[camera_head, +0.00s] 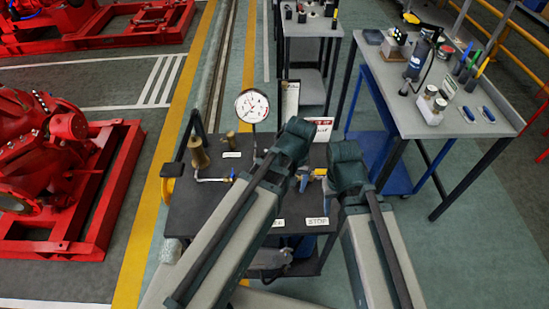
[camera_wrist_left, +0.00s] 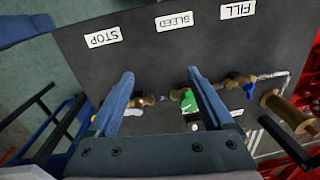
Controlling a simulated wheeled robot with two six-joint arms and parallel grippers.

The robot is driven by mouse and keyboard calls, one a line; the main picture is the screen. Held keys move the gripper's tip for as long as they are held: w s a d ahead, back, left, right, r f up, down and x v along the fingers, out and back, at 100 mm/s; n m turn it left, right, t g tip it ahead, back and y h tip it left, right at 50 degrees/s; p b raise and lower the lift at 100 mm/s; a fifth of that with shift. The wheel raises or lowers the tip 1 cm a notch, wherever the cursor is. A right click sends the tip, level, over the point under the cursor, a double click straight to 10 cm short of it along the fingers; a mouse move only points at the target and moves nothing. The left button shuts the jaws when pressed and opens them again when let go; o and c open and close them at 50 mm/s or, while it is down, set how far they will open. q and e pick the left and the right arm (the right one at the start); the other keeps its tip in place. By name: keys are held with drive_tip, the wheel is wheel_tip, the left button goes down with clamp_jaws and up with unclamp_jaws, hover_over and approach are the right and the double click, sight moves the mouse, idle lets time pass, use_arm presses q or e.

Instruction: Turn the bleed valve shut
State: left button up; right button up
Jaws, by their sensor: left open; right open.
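The bleed valve is a brass valve with a green handle (camera_wrist_left: 187,101), under the upside-down BLEED label (camera_wrist_left: 174,20) in the left wrist view. My left gripper (camera_wrist_left: 160,75) is open over the panel. Its right finger partly covers the green handle, which shows just inside that finger; I cannot tell whether they touch. Nothing is clamped between the fingers. In the head view, my left arm hides the bleed valve. My right gripper (camera_head: 348,178) is at the bench's right edge, open, with its fingers mostly hidden.
A blue-handled valve (camera_wrist_left: 249,88) sits on the same pipe, near the FILL label (camera_wrist_left: 237,9). The STOP label (camera_wrist_left: 103,37) is to the left. A pressure gauge (camera_head: 252,106) stands behind the valves. A grey tool table (camera_head: 440,75) is at right, red pumps (camera_head: 60,150) at left.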

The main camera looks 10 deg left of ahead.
use_arm(q)
drive_tip(key=w+a+r+n+p, duration=0.5)
drive_tip(key=w+a+r+n, duration=0.3)
drive_tip(key=n, duration=0.5)
use_arm(e)
wheel_tip(320, 180, up, 7)
use_arm(q)
drive_tip(key=shift+h, duration=0.4)
drive_tip(key=f+b, duration=0.4)
drive_tip(key=f, duration=0.1)
drive_tip(key=f+b, duration=0.5)
drive_tip(key=w+f+b, duration=0.1)
drive_tip(key=f+b, duration=0.3)
drive_tip(key=f, duration=0.1)
drive_tip(key=shift+a+b, duration=0.1)
drive_tip(key=shift+b, duration=0.2)
use_arm(e)
wheel_tip(320, 180, down, 14)
drive_tip(key=shift+s+r, duration=0.1)
use_arm(q)
drive_tip(key=shift+r, duration=0.1)
clamp_jaws()
